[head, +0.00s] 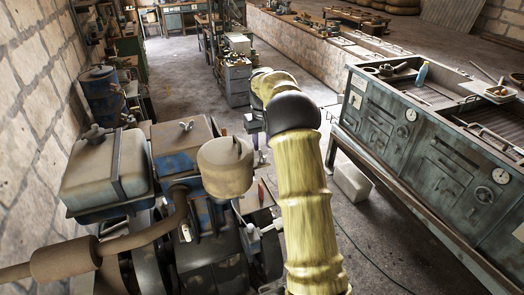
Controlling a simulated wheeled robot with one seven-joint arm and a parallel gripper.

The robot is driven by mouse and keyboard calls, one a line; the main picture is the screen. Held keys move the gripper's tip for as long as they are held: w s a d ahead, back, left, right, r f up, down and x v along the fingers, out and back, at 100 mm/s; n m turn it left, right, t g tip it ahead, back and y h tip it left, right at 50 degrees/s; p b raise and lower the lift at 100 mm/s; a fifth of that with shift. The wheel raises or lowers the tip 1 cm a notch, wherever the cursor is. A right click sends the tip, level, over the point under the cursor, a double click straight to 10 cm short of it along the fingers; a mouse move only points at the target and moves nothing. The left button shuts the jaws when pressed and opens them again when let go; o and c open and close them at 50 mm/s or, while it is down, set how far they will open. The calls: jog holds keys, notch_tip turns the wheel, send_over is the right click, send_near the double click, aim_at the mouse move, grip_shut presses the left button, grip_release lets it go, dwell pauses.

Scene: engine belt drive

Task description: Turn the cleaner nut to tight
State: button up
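The engine stands at the lower left, with a round beige canister (225,169) that looks like the air cleaner. A small raised bump shows on its top, but I cannot tell clearly whether it is the cleaner nut or how tight it is. A separate wing-like knob (186,126) sits on the blue and beige box to the left. My yellow arm rises to the right of the canister and bends away at a black joint.
A beige tank (104,170) and a brown exhaust pipe (140,239) are on the engine's left side. A long green metal bench (431,150) runs along the right. A white bin (353,182) stands on the floor beside it. Open floor lies at the back.

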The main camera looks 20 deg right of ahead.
aim_at(262, 157)
notch_tip(262, 157, down, 5)
jog(key=shift+f+p, duration=0.1)
jog(key=shift+p, duration=0.75)
jog(key=shift+c, duration=0.2)
grip_shut()
